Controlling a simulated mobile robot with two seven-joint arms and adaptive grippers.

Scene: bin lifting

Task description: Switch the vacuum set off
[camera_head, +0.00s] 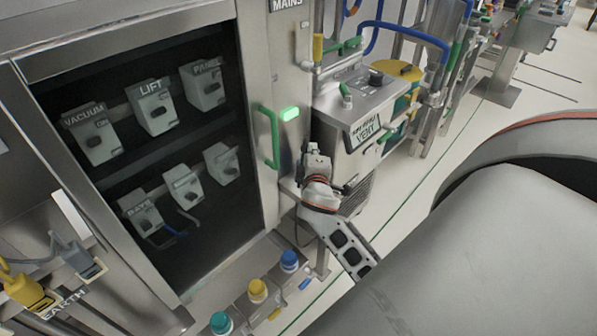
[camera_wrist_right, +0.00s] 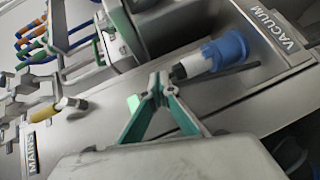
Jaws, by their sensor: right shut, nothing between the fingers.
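The grey switch box labelled VACUUM (camera_head: 100,146) hangs at the upper left inside the dark, open-fronted cabinet. It has a small dark knob, whose setting I cannot read. My right gripper (camera_head: 312,150) is to the right of the cabinet, in front of the VENT unit and well apart from the VACUUM box. It is shut and empty. In the right wrist view, its shut fingertips (camera_wrist_right: 158,84) are near a blue and white plug (camera_wrist_right: 225,50) beside a VACUUM label (camera_wrist_right: 270,25). I cannot tell if they touch. My left gripper is not in view.
A green handle (camera_head: 272,138) and lit green lamp (camera_head: 289,113) are on the cabinet's right post. The VENT unit (camera_head: 365,100) stands right of it. Teal, yellow and blue plugs (camera_head: 289,260) line the lower front. A yellow EARTH clamp (camera_head: 28,291) is lower left.

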